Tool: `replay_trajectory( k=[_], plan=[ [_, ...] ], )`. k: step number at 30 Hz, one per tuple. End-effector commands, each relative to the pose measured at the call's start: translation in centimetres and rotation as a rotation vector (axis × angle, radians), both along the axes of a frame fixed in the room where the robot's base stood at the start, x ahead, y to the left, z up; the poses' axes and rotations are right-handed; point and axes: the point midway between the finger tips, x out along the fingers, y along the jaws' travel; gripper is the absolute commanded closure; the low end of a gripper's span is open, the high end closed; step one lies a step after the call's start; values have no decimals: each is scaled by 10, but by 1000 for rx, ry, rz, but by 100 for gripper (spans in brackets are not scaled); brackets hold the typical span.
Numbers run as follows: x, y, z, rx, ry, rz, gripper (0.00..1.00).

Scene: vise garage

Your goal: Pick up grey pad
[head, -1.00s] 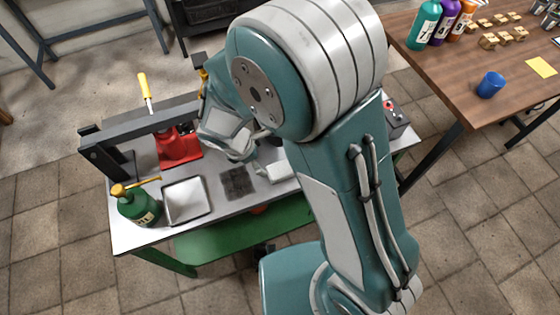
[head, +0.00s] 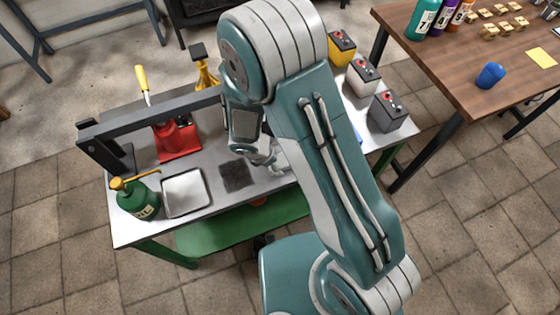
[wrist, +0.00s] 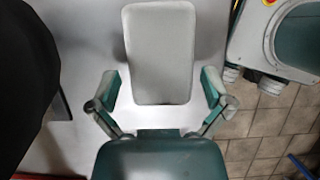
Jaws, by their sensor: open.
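A light grey rounded pad (wrist: 160,55) lies flat on the pale table top, in the wrist view. Its near end is between the fingers of my gripper (wrist: 160,90), with a gap on each side. My gripper is open and holds nothing. In the head view my gripper (head: 266,156) is low over the table's middle, and my arm hides most of the light pad there. A dark grey, rough square pad (head: 237,176) lies on the table just left of my gripper.
A metal tray (head: 185,193) and a green bottle (head: 138,200) stand at the table's left. A black bar (head: 150,124) crosses above a red jack (head: 176,139). Batteries (head: 387,111) stand at the right. A large dark thing (wrist: 25,70) fills the wrist view's left edge.

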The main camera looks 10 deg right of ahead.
Motion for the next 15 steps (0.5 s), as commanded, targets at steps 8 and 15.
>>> replay_trajectory(
  k=[8, 15],
  plan=[
    [0, 0, 0, 0, -1, -1, 40],
    [0, 0, 0, 0, 0, -1, 63]
  ],
)
